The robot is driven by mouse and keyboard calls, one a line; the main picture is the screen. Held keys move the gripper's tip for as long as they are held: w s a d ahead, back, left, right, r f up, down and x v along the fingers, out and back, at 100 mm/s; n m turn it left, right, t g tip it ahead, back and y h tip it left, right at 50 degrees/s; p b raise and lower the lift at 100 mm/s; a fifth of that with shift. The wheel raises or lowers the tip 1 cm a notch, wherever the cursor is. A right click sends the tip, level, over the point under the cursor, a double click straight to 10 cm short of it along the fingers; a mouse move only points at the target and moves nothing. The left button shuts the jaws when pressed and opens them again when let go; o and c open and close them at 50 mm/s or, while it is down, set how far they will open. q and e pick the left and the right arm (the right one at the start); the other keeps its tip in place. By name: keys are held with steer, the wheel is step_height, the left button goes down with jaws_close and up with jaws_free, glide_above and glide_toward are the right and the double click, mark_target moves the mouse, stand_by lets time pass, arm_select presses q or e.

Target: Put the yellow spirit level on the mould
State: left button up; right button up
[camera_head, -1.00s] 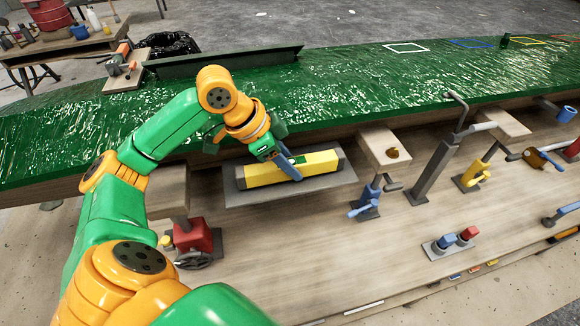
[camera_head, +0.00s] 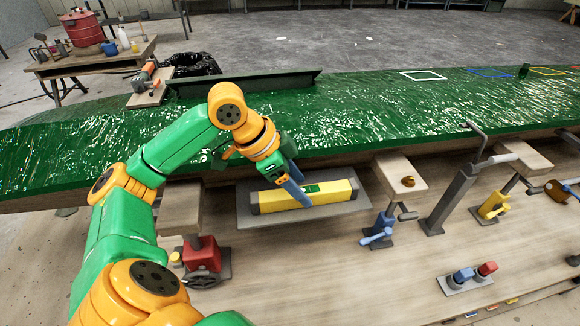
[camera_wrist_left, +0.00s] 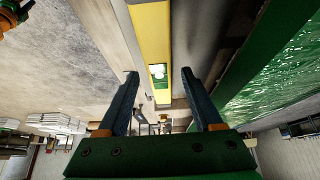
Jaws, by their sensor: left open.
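The yellow spirit level (camera_head: 333,191), with dark ends and a green middle, lies on a grey tray (camera_head: 358,207) in front of the mould. The long, glossy green mould (camera_head: 400,110) stretches across the head view behind it. My left gripper (camera_head: 300,194) is open at the level's middle, its fingers covering a little of it. In the left wrist view, the level (camera_wrist_left: 152,35) runs between the spread fingertips (camera_wrist_left: 159,73), with no clear contact. The mould's edge (camera_wrist_left: 270,75) is on the right there. My right gripper is not in view.
A red clamp base (camera_head: 205,262) stands left of the tray. A blue clamp (camera_head: 380,232), a grey post (camera_head: 452,195) and a yellow clamp (camera_head: 493,207) stand to the right. A dark green ledge (camera_head: 245,82) rises on the mould's far side.

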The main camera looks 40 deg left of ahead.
arm_select(q)
steer(key=v, duration=0.9)
steer(key=shift+r+p, duration=0.3)
steer(key=shift+p, duration=0.15)
steer(key=shift+s, duration=0.15)
